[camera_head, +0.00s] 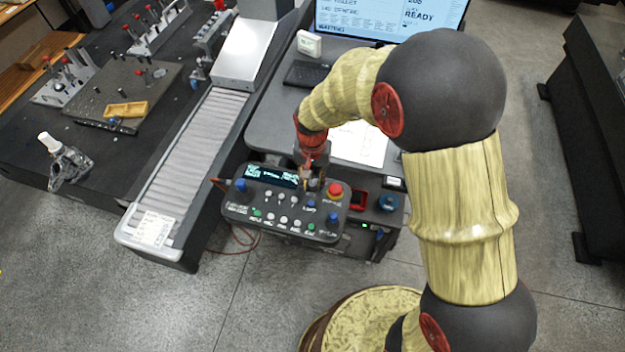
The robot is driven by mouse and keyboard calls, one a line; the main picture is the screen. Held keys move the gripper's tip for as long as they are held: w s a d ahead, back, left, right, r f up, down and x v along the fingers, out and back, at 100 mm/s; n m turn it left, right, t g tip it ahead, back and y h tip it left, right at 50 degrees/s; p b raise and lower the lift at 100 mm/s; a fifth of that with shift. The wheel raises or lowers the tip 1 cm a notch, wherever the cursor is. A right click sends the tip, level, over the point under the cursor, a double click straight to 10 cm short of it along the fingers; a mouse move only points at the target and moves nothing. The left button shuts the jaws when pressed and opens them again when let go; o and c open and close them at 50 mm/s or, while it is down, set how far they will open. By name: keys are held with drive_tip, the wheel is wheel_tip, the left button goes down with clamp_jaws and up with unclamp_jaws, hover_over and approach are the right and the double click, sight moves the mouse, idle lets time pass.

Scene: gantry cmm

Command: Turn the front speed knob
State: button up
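A dark control panel (270,226) holds a small lit display (272,175), a red emergency-stop button (335,189), several grey and green buttons, and blue knobs. One blue knob (240,185) is at the panel's left end, and a small one (311,204) is right of the middle. Another blue knob (333,217) is at the right front. The labels are too small to read, so I cannot tell which is the front speed knob. My gripper (309,184) points down over the panel's rear, left of the red button. Its fingers are small and partly hidden; contact is unclear.
A grey desk (262,131) behind the panel carries a keyboard (307,75), a paper sheet (358,146) and a monitor (390,18). A roller conveyor (196,148) runs at the left, beside a dark table (110,165) with fixtures. Floor in front is clear.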

drive_tip(key=c, duration=0.6)
clamp_jaws()
drive_tip(key=shift+n, duration=0.3)
drive_tip(key=n+b, duration=0.1)
drive_tip(key=n, duration=0.3)
drive_tip(key=shift+n, duration=2.6)
